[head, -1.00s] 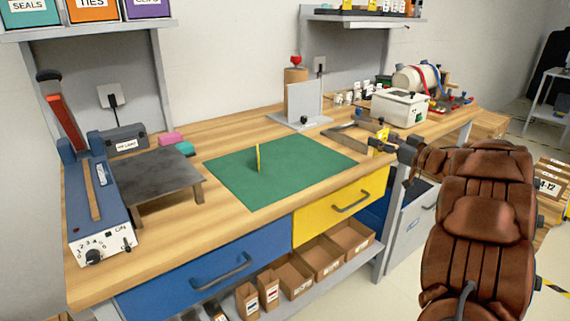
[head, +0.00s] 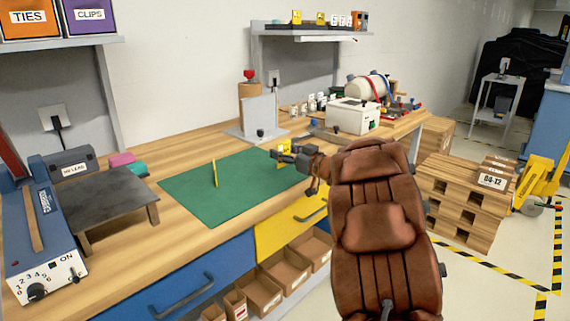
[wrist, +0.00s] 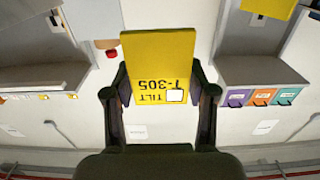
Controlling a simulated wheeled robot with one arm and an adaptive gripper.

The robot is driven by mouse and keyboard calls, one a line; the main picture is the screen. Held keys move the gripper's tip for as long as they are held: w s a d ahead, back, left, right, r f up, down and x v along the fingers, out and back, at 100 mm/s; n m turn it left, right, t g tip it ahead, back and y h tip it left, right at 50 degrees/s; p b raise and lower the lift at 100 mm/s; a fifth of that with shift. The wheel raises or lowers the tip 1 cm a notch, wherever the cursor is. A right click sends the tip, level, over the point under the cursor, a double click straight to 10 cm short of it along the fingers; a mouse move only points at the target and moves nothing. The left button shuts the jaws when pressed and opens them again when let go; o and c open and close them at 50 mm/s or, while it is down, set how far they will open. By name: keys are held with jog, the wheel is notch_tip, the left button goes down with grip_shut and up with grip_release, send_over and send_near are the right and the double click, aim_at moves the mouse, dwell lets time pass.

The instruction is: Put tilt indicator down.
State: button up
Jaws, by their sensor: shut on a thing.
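My gripper (head: 284,152) is shut on the tilt indicator (wrist: 158,62), a yellow plate that reads "TILT T-305" with a small white square. In the wrist view the plate is between the two dark fingers (wrist: 158,90), and its lettering looks upside down. In the head view only a small bit of yellow (head: 283,145) shows at the fingers, which appear over the back right part of the green mat (head: 190,190). I cannot tell the height above it. A thin yellow upright piece (head: 215,173) stands on the mat.
The mat lies on a wooden bench (head: 140,258). A dark raised plate (head: 105,193) and a blue sealer (head: 42,250) are left of it. A grey stand (head: 260,117) and a white box (head: 352,117) are behind. Much of the mat is bare.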

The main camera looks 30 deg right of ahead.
notch_tip(320, 180, down, 4)
jog(key=shift+r+b, duration=0.2)
jog(key=shift+b, duration=0.15)
jog(key=shift+r, duration=0.1)
jog(key=o, duration=0.8)
jog(key=shift+o, duration=0.2)
jog(key=shift+d, duration=0.1)
jog(key=shift+s+d, duration=0.1)
jog(key=shift+s, duration=0.25)
jog(key=v, duration=1.1)
jog(key=shift+p, duration=0.45)
jog(key=shift+s, duration=0.15)
